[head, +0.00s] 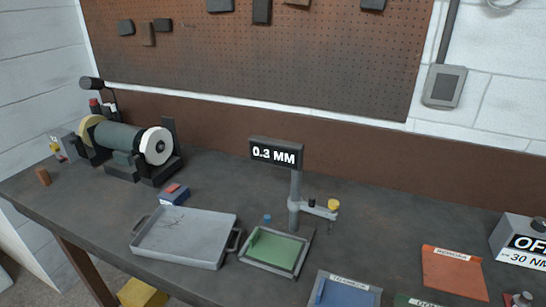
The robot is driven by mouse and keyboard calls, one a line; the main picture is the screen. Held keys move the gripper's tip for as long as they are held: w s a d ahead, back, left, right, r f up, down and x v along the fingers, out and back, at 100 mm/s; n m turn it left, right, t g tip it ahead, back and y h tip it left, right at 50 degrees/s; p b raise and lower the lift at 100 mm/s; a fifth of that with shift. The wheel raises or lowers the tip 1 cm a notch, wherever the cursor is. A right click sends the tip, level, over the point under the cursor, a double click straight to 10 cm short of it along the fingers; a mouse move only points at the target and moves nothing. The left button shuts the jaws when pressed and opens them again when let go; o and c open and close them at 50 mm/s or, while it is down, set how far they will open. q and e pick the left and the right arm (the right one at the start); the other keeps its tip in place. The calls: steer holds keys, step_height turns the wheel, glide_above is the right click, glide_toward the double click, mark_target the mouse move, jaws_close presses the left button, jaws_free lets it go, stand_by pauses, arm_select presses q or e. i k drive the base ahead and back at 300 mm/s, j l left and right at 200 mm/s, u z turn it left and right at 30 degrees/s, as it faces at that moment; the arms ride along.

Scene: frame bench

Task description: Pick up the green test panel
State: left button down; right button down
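The green test panel (275,251) lies flat in a light-rimmed frame or fixture (245,261) near the front edge of the bench, at the middle of the head view. A post with a sign reading "0.3 MM" (275,153) stands just behind it, with a short arm carrying a yellow knob (333,205). Neither of my grippers shows in the head view.
A grey tray with handles (186,237) sits left of the panel. A blue panel (345,291) and an orange-red panel (455,272) lie to the right. A bench grinder (127,144) stands back left, and a grey box reading "OFF" (520,240) at far right.

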mark_target(271, 248)
steer(key=j+u, duration=0.2)
steer(key=u, duration=0.15)
steer(key=i+j+u, duration=0.1)
steer(key=u, duration=0.25)
steer(key=i+j+u, duration=0.1)
steer(key=u, duration=0.25)
